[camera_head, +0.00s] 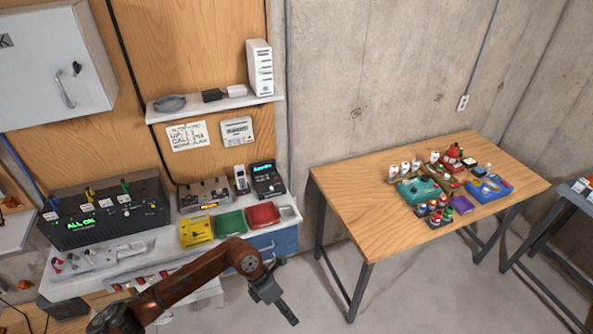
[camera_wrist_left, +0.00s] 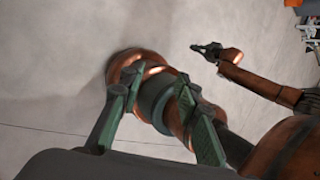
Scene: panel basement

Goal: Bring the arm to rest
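My left arm comes in from the lower left of the head view, and its left gripper (camera_head: 290,316) hangs low over the bare floor, to the right of the bench. In the left wrist view the two green-padded fingers of the left gripper (camera_wrist_left: 157,78) stand apart with nothing held between them. Copper and dark parts of my own body show behind them. My other arm shows at the upper right of that view, with the right gripper (camera_wrist_left: 207,48) small at its end, over plain grey floor. Its finger gap is too small to judge.
A bench (camera_head: 65,289) with a control box (camera_head: 105,217) and yellow, green and red trays stands left. A wooden table (camera_head: 365,210) with several bottles and coloured trays stands right. A grey side table (camera_head: 572,196) is at the right edge. Floor between bench and table is clear.

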